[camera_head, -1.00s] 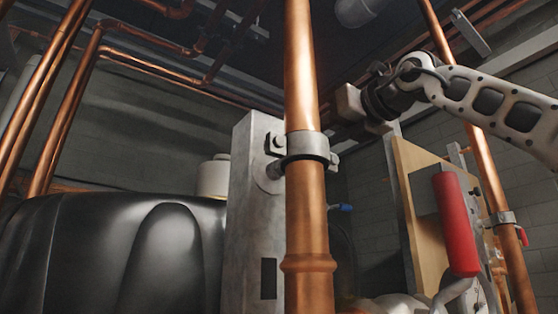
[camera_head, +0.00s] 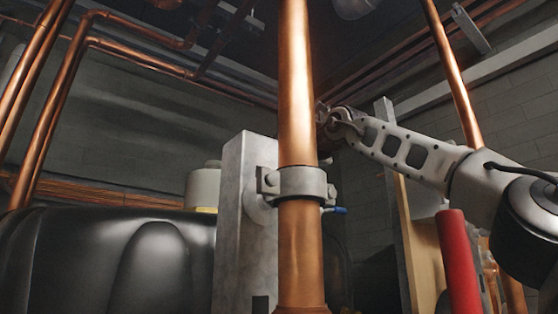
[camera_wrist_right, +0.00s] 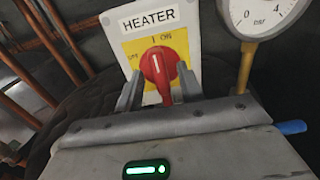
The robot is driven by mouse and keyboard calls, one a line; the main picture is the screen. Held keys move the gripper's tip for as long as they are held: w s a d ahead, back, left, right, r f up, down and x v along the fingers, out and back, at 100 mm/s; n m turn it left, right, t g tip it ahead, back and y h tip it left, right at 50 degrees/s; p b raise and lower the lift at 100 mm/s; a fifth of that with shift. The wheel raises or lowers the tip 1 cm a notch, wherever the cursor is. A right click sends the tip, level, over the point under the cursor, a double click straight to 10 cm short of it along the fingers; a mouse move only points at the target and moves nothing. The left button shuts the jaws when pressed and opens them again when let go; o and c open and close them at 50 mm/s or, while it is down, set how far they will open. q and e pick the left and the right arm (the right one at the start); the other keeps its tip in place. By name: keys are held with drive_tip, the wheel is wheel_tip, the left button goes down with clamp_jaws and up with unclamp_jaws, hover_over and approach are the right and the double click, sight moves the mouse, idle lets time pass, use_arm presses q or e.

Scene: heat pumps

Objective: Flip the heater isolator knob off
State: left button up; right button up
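In the right wrist view, the red heater isolator knob (camera_wrist_right: 158,68) sits on a yellow panel below a white HEATER label (camera_wrist_right: 149,19). Its white mark points up, toward "I ON"; the OFF marking is at the left. My right gripper (camera_wrist_right: 159,88) is open, with one finger on each side of the knob's lower part. I cannot tell whether the fingers touch it. In the head view, my right arm reaches in from the right and its hand is largely hidden behind the copper pipe. The knob is not visible there. My left gripper is not in view.
A thick vertical copper pipe (camera_head: 297,95) with a grey clamp stands in front, before a grey post (camera_head: 245,215). A pressure gauge (camera_wrist_right: 262,15) is right of the knob. A blue handle (camera_head: 338,210), red cylinder (camera_head: 458,260) and dark tank (camera_head: 100,260) are nearby.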

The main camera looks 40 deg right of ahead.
clamp_jaws()
drive_tip(key=shift+n, duration=0.3)
drive_tip(key=n, duration=1.7)
drive_tip(key=shift+a+f, duration=0.1)
drive_tip(key=shift+n, duration=0.3)
